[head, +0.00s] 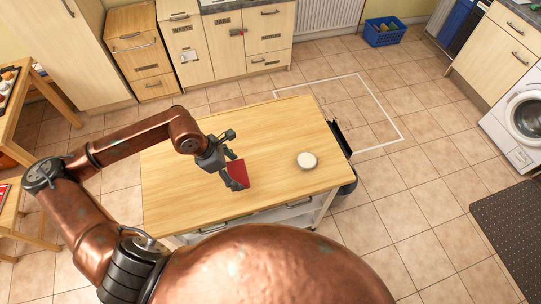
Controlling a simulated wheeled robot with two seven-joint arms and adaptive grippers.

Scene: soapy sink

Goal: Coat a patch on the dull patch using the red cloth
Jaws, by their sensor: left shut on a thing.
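My left gripper (231,182) is shut on the red cloth (239,172), over the middle of the wooden island top (270,125). The cloth hangs in a small folded shape between the fingers. Whether it touches the wood I cannot tell. I cannot make out a dull patch on the wood; it may be hidden by the gripper or too faint. My right gripper is not in view.
A round, pale-topped container (307,161) stands on the island top, right of the cloth. A dark bin (343,140) is at the island's right end. A blue basket (384,33) sits on the tiled floor. The wood around the gripper is mostly clear.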

